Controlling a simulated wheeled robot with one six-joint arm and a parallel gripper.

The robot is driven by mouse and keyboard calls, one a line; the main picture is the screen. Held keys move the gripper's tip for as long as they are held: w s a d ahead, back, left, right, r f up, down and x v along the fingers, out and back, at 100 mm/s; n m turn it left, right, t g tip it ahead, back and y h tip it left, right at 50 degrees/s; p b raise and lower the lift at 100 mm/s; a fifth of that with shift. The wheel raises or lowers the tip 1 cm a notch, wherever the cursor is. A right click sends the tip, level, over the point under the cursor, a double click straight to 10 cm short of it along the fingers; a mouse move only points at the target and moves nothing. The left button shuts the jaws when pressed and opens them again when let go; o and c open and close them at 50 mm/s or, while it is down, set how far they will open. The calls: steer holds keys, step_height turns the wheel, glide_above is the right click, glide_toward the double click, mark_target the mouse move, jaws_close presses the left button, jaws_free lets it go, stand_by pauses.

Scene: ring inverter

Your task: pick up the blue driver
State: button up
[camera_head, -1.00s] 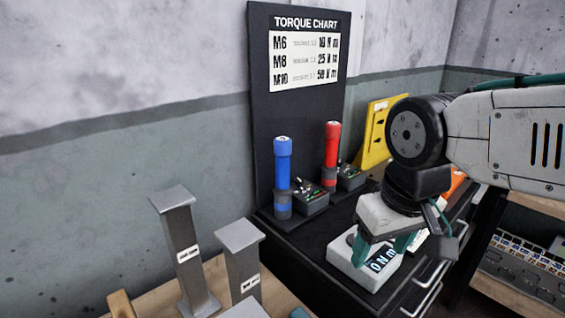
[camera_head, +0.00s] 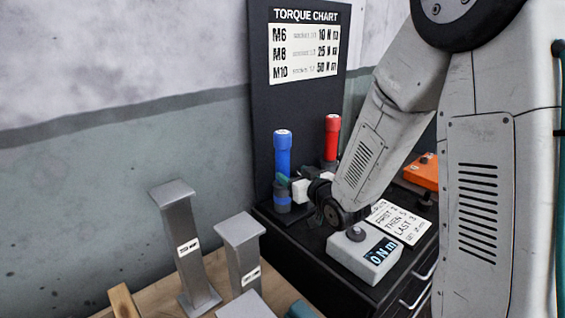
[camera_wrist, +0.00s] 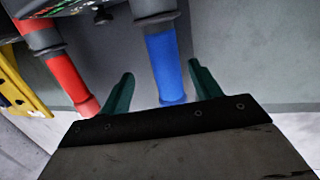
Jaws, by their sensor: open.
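The blue driver (camera_head: 283,153) stands upright on the black cabinet top, in front of the torque chart board. In the wrist view the blue driver (camera_wrist: 164,62) shows between the two green fingers of my gripper (camera_wrist: 160,88). The fingers are apart, with a gap on each side of the driver. In the head view my gripper (camera_head: 288,187) is at the driver's lower part, reaching in from the right. The wrist covers part of what lies behind it.
A red driver (camera_head: 332,137) stands close to the right. A white torque display (camera_head: 362,256) reading 0 N m and a note card (camera_head: 400,222) sit nearer. Two grey posts (camera_head: 183,245) stand at left. An orange case (camera_head: 423,172) lies at right.

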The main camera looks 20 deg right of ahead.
mark_target(279, 162)
steer(key=shift+w+a+f+t+y, duration=0.1)
steer(key=shift+w+a+t+y, duration=0.1)
steer(key=shift+w+t+y, duration=0.1)
steer(key=x, duration=0.5)
steer(key=r+x, duration=0.1)
steer(key=x, duration=0.1)
steer(key=shift+w+a, duration=0.2)
steer(key=c, duration=1.2)
